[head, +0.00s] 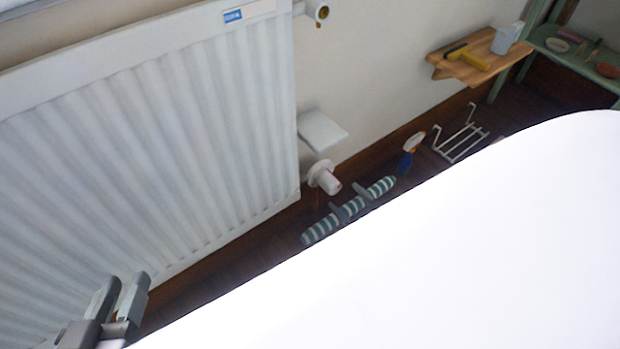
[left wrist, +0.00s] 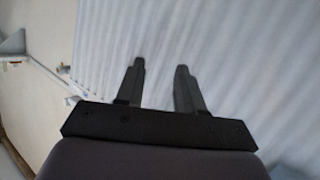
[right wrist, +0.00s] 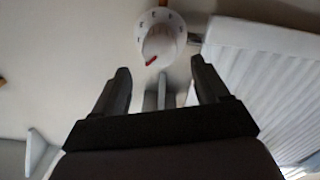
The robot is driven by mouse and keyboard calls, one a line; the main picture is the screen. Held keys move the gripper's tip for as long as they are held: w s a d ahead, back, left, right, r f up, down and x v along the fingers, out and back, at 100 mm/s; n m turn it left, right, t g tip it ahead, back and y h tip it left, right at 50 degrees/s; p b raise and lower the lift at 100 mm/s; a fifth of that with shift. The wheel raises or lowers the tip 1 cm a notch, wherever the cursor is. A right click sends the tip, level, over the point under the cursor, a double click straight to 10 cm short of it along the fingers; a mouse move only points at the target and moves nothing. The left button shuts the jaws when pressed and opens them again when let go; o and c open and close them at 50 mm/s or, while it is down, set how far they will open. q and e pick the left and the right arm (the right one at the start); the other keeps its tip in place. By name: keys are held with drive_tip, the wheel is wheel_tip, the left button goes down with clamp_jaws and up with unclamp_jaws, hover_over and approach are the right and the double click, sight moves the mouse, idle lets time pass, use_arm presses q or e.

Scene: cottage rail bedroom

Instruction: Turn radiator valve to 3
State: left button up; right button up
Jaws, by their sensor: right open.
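The radiator valve (head: 323,177) is a white round knob low beside the right edge of the white radiator (head: 215,110). In the right wrist view the valve's face (right wrist: 161,38) shows dark marks around its rim, too small to read, and a red mark at the lower left of its centre. My right gripper (head: 350,203) is open and empty, its fingers (right wrist: 160,78) pointing at the valve and apart from it. My left gripper (head: 118,297) is open and empty in front of the radiator's lower part; its fingers (left wrist: 160,82) show apart in the left wrist view.
A striped green-and-white roll (head: 320,229) lies on the floor near the valve. A spray bottle (head: 409,152) and a white wire rack (head: 461,139) stand farther right. A white ledge (head: 322,130) is above the valve. A large white shape hides the lower right.

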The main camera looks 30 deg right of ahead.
sight(336, 189)
drive_tip(key=shift+w+f, duration=0.35)
drive_tip(key=shift+w, duration=0.25)
drive_tip(key=w+b, duration=0.1)
drive_tip(key=w, duration=0.2)
drive_tip(key=w+b, duration=0.1)
drive_tip(key=w, duration=0.1)
drive_tip(key=shift+w+a+b, duration=0.3)
drive_tip(key=shift+w, duration=0.55)
use_arm(q)
drive_tip(key=shift+s+a+m+t, duration=0.3)
drive_tip(key=shift+a+m+t, duration=0.1)
drive_tip(key=shift+a+t, duration=0.25)
drive_tip(key=shift+r, duration=0.1)
use_arm(e)
drive_tip(key=c, duration=1)
